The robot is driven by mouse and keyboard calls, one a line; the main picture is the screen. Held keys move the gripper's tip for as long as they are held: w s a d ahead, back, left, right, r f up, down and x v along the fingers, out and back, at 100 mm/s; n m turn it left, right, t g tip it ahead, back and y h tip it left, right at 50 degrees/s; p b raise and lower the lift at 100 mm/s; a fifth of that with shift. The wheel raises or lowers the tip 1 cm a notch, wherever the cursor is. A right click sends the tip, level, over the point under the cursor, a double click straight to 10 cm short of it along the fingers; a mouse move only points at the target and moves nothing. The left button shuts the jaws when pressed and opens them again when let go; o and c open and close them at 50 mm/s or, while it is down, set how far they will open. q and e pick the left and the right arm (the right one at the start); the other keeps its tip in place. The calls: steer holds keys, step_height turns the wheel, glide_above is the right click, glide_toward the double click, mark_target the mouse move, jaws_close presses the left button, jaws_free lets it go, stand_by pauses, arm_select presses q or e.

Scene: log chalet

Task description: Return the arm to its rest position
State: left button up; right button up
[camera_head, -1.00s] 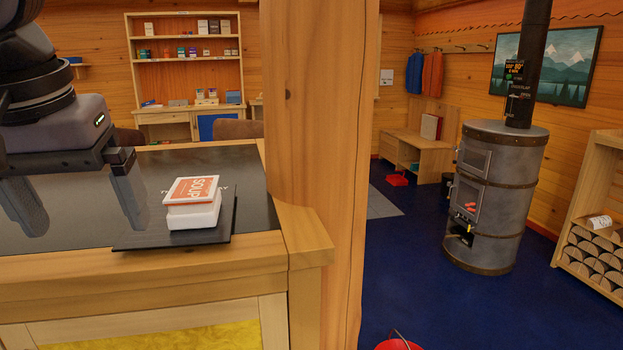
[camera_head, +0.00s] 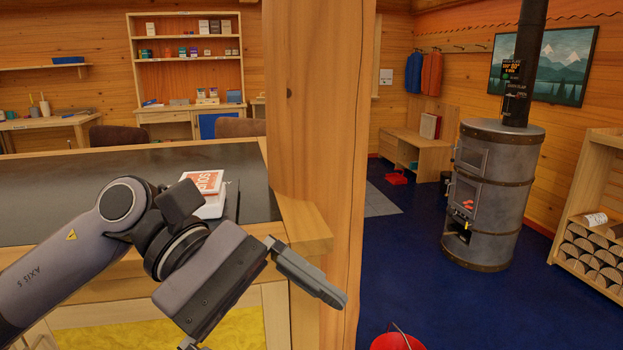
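My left arm comes in from the lower left, in front of the counter. Its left gripper (camera_head: 263,323) points down and to the right, low in front of the counter's right end. The fingers are wide apart with nothing seen between them; one runs out of the picture at the bottom. A white and orange card or packet marked "SOUP" (camera_head: 207,180) lies on a white block (camera_head: 211,208) on the counter. My arm and gripper partly hide the block and the dark mat (camera_head: 256,202) under it. My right gripper is not in view.
The black-topped counter (camera_head: 60,190) spans the left. A thick wooden post (camera_head: 318,120) stands just beyond the gripper. A metal stove (camera_head: 495,190) and a log shelf (camera_head: 592,200) stand at the right. A red bucket (camera_head: 397,340) is at the bottom. Blue floor is free between.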

arm_select(q)
steer(key=w+d+n+t+h, duration=0.1)
steer(key=w+n+t+h, duration=0.4)
steer(key=n+h, duration=1)
steer(key=w+a+f+n+t+y, duration=0.35)
steer(key=f+n+t+y, duration=0.4)
steer(key=n, duration=0.65)
steer(key=w+a+f+n+t+y, duration=0.3)
steer(key=a+f+n+t+y, duration=0.15)
steer(key=n+t, duration=0.85)
steer(key=s+a+f+n+g+y, duration=0.1)
steer(key=a+f+n+y, duration=0.25)
steer(key=f+n, duration=0.3)
steer(key=s+a+f+n+g+y, duration=0.1)
steer(key=a+f+n+g+y, duration=0.1)
steer(key=f+n+y, duration=0.5)
steer(key=s+a+f+n+g+y, duration=0.1)
steer(key=s+a+f+n+g, duration=0.1)
steer(key=s+f, duration=0.4)
steer(key=s+a+f+n+g+y, duration=0.1)
steer(key=s+a+f+n+g, duration=0.2)
steer(key=s+f, duration=0.4)
step_height(320, 180, down, 4)
steer(key=shift+s+a+f+n+g, duration=0.25)
steer(key=shift+n+g, duration=0.3)
steer(key=shift+n, duration=0.5)
steer(key=shift+r, duration=0.15)
